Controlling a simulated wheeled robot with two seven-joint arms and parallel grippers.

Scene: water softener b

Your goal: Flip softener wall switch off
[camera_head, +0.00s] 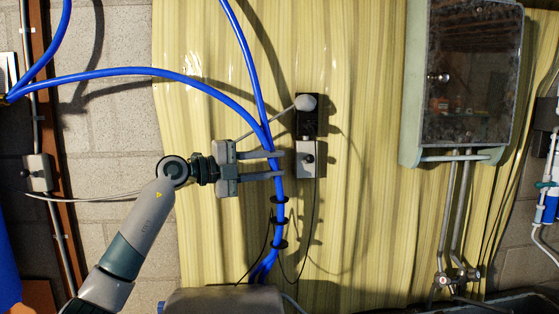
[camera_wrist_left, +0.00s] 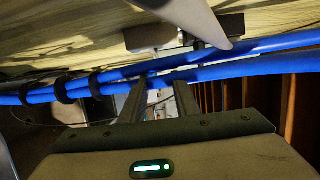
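The wall switch appears to be the unit on the striped wall panel. I cannot tell the switch position. My left gripper (camera_head: 281,164) is just left of the lower box, its two fingers apart with nothing clearly held between them. The fingers overlap the blue hoses in the head view; touching is unclear. In the left wrist view the grey lever (camera_wrist_left: 200,18) and black box (camera_wrist_left: 222,28) lie beyond the fingers (camera_wrist_left: 160,84).
Blue hoses (camera_head: 279,195) run down beside the switch and cross the wrist view (camera_wrist_left: 250,68). A glass-fronted cabinet (camera_head: 470,75) hangs at right, with pipes below. A grey-brown box top (camera_head: 225,299) is below. A small grey box (camera_head: 38,173) is at left.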

